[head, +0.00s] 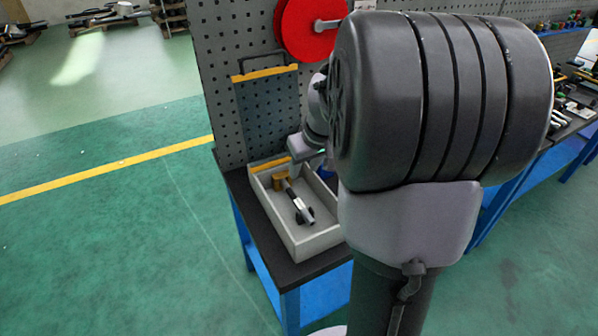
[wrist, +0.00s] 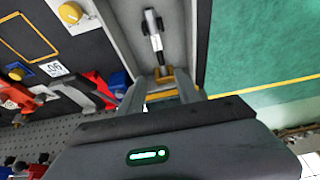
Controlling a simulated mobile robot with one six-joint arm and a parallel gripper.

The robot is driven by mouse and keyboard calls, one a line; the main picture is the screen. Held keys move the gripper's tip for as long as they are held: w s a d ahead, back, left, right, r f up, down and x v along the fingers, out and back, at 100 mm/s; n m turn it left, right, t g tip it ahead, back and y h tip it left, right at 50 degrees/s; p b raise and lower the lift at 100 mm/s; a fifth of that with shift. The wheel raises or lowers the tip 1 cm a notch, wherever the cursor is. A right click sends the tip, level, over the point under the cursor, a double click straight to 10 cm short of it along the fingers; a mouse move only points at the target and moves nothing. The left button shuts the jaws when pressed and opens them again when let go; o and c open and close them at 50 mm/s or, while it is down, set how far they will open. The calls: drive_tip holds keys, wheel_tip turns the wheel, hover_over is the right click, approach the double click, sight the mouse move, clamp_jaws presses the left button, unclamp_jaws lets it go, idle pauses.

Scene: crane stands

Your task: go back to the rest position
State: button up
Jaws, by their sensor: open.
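My gripper (head: 303,152) is over the far end of a light grey tray (head: 322,240) on the bench, partly hidden behind my arm in the head view. In the wrist view my gripper (wrist: 161,86) is open, its two fingers apart. A yellow piece (wrist: 163,75) shows between or just beyond the fingers; I cannot tell whether they touch it. The tool also shows in the wrist view (wrist: 154,35).
A grey pegboard (head: 228,100) with a red disc (head: 300,28) stands behind the tray. In the wrist view a yellow knob (wrist: 70,13), a blue block (wrist: 118,80) and red parts (wrist: 98,82) are beside the tray. Green floor (head: 110,230) is open at left.

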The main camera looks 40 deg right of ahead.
drive_tip(key=shift+v, duration=1.1)
drive_tip(key=s+a+r+y, duration=0.1)
drive_tip(key=a+r, duration=0.2)
drive_tip(key=a, duration=0.4)
drive_tip(key=s+a+r, duration=0.1)
drive_tip(key=a+r, duration=0.1)
drive_tip(key=a, duration=0.5)
drive_tip(key=s+a+m+t+y, duration=0.1)
drive_tip(key=s+a+y, duration=0.1)
drive_tip(key=s+a, duration=1.1)
drive_tip(key=a, duration=0.3)
drive_tip(key=shift+m, duration=0.3)
drive_tip(key=shift+s+r, duration=0.1)
drive_tip(key=shift+r, duration=0.1)
drive_tip(key=shift+c, duration=0.2)
